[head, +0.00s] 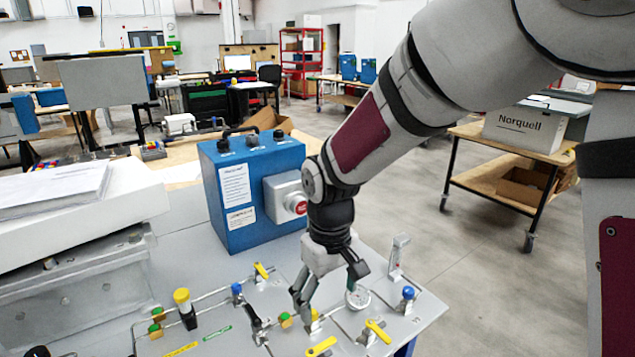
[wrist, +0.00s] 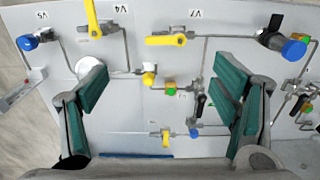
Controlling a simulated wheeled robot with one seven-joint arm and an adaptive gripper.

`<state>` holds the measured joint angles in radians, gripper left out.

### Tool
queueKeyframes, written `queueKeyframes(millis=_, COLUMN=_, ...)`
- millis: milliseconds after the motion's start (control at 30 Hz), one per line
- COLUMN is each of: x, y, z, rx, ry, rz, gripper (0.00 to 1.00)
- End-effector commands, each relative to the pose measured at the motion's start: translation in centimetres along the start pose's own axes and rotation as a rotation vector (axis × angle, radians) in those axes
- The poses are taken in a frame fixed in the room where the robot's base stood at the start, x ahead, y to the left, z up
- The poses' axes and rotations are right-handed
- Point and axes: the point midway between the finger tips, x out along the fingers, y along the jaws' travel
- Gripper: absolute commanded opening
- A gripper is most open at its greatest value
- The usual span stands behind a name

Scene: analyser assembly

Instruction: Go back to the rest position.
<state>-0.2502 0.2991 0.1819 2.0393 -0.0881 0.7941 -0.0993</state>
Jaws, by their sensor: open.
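My gripper (head: 318,304) is at the end of my arm, low over the panel of valves and thin pipes (head: 222,322). In the wrist view my gripper (wrist: 160,112) is open, its green-padded fingers wide apart with nothing held between them. Below it in that view are a yellow-handled valve (wrist: 172,40) marked V7, another yellow handle (wrist: 92,18) marked V4 and a blue knob (wrist: 28,42) marked V5. A round white gauge (head: 358,297) stands close to the right of the fingers in the head view. I cannot tell whether a finger touches the panel.
A blue box (head: 250,168) with a red button (head: 299,204) stands behind the panel, close to my forearm. A stack of papers (head: 52,188) lies at the left. A cart with a Norquell box (head: 525,128) stands at the right. The floor between is clear.

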Motion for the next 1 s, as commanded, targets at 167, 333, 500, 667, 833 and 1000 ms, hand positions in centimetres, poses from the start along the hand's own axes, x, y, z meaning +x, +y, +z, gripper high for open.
queueKeyframes(millis=167, x=-5.0, y=2.4, z=3.7, rx=0.097, ry=0.063, rz=0.041, gripper=0.81)
queueKeyframes(millis=333, x=-9.2, y=4.1, z=8.5, rx=0.203, ry=0.126, rz=0.076, gripper=0.81)
queueKeyframes(millis=500, x=-12.2, y=4.9, z=13.7, rx=0.313, ry=0.191, rz=0.1, gripper=0.81)
queueKeyframes(millis=667, x=-13.9, y=4.9, z=18.4, rx=0.414, ry=0.254, rz=0.115, gripper=0.81)
queueKeyframes(millis=833, x=-14.7, y=4.4, z=22.7, rx=0.506, ry=0.318, rz=0.121, gripper=0.81)
queueKeyframes(millis=1000, x=-14.7, y=3.8, z=25.1, rx=0.56, ry=0.359, rz=0.12, gripper=0.81)
